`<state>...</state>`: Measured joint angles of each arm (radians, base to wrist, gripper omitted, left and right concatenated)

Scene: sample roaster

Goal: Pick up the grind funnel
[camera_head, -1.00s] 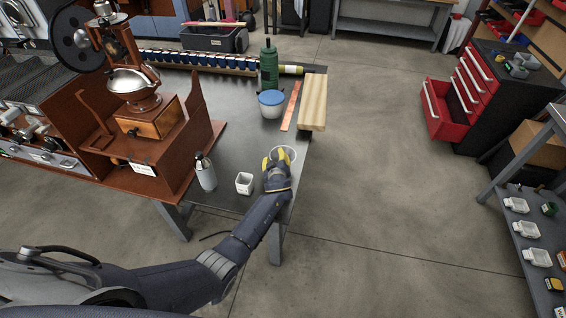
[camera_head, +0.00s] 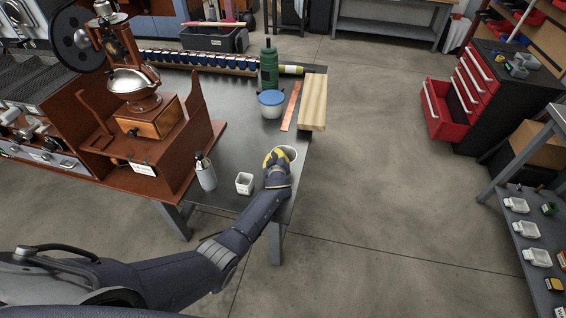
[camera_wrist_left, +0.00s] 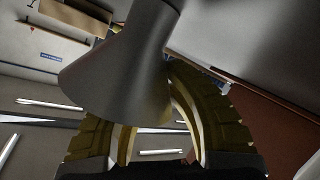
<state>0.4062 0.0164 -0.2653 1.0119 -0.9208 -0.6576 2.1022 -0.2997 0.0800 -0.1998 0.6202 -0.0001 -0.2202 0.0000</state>
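My left gripper (camera_head: 276,157) is at the funnel's left side in the head view. In the left wrist view its yellow fingers (camera_wrist_left: 150,100) curve toward the funnel. The right finger borders its side; the left fingertip is hidden behind it. Whether they grip it is unclear. My right gripper is not in view.
A small white square cup (camera_head: 244,183) and a grey bottle (camera_head: 205,172) stand left of the gripper. A blue-lidded container (camera_head: 271,104), a green bottle (camera_head: 269,67), a copper-coloured strip (camera_head: 291,106) and a wooden block (camera_head: 313,103) are farther back. A wooden grinder stand (camera_head: 150,130) is at left.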

